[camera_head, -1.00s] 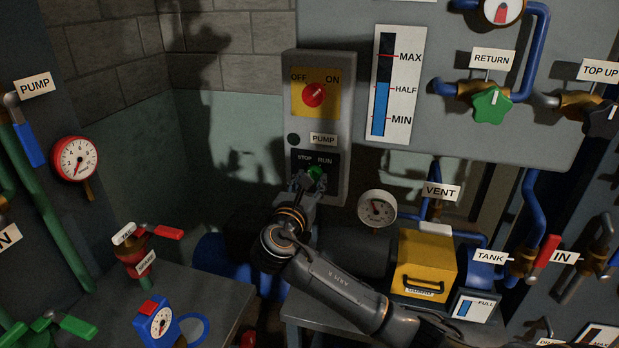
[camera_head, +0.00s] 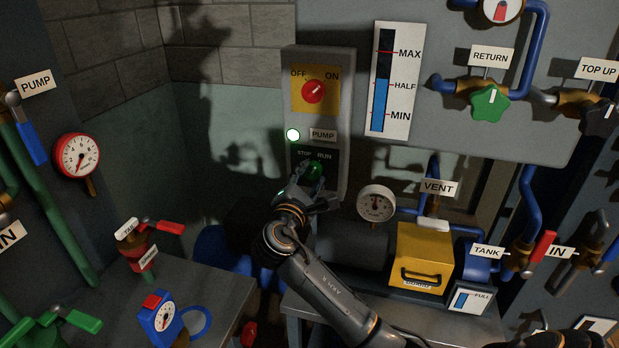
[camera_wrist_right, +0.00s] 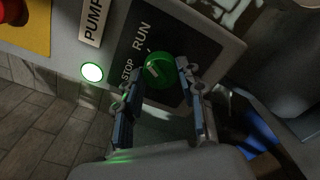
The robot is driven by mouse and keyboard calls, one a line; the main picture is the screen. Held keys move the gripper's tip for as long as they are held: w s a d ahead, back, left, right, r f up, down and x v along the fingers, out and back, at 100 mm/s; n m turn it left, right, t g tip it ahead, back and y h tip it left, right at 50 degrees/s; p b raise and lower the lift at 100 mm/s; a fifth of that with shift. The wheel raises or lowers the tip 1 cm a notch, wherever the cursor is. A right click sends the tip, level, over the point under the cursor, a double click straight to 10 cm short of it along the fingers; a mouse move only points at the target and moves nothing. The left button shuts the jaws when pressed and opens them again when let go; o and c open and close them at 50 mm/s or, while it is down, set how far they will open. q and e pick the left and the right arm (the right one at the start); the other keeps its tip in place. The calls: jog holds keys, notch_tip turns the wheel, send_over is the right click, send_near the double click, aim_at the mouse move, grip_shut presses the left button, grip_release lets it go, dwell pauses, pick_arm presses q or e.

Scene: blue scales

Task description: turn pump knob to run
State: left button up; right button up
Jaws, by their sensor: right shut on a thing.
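The green pump knob (camera_head: 315,170) sits on the black STOP/RUN plate (camera_head: 331,158) low on the grey control box (camera_head: 331,60). In the right wrist view the knob (camera_wrist_right: 160,70) stands between my fingertips, and its pale pointer mark leans toward the RUN side. My right gripper (camera_head: 308,182) is shut on the knob; its fingers (camera_wrist_right: 162,90) lie on either side of it. The round lamp (camera_head: 293,135) beside the PUMP label glows white-green, and also shows in the wrist view (camera_wrist_right: 92,72). My left gripper is not in view.
A red OFF/ON knob (camera_head: 313,92) sits above on a yellow plate. A round gauge (camera_head: 376,204) and a yellow box (camera_head: 421,254) are to the right. A bench (camera_head: 215,290) with a blue scale gauge (camera_head: 160,318) stands at the left.

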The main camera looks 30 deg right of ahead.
jog(key=shift+m, duration=0.3)
jog(key=o, duration=1.2)
jog(key=v, duration=1.2)
jog(key=shift+s, duration=0.1)
